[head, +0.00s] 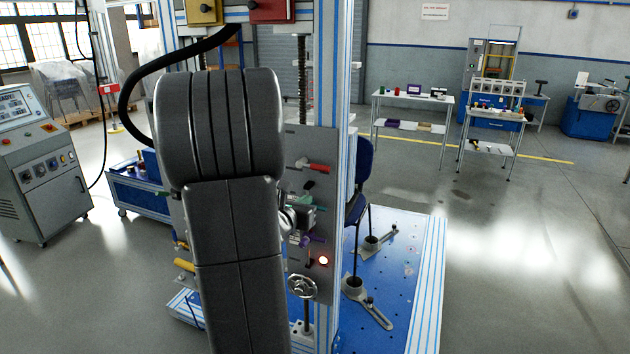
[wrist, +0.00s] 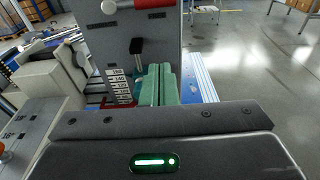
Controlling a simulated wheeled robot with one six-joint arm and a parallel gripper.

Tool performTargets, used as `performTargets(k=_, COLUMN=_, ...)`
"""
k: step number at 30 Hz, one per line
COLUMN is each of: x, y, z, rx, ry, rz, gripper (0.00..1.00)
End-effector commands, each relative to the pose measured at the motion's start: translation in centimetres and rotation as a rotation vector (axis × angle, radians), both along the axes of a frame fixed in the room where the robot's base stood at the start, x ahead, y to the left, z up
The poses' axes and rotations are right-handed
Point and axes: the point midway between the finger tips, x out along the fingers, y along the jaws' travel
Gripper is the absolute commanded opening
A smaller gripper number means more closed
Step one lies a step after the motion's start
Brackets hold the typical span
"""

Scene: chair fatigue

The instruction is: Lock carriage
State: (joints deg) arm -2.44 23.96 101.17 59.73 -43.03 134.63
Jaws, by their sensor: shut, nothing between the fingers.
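The carriage is a grey upright plate (head: 322,195) on the column of the test rig. The wrist view shows the plate (wrist: 165,42), with a black-headed lever (wrist: 137,47) and a red handle (wrist: 146,4) at the top. My gripper (wrist: 158,72) is shut and empty, its green fingers just below and right of the black lever. Contact cannot be told. My arm hides part of the carriage in the head view.
A numbered scale (wrist: 118,86) stands left of the fingers. The rig's blue base (head: 400,290) holds clamp feet and a dark chair (head: 360,175). A control console (head: 40,165) stands left; tables (head: 412,97) stand at the back. The floor at right is clear.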

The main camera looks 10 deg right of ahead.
Motion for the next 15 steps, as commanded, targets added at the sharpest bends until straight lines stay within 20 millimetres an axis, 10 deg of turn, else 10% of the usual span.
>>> performTargets(k=15, x=5.4, y=-3.7, z=-0.8, rx=-0.001, ry=0.004, rz=-0.001, gripper=0.0)
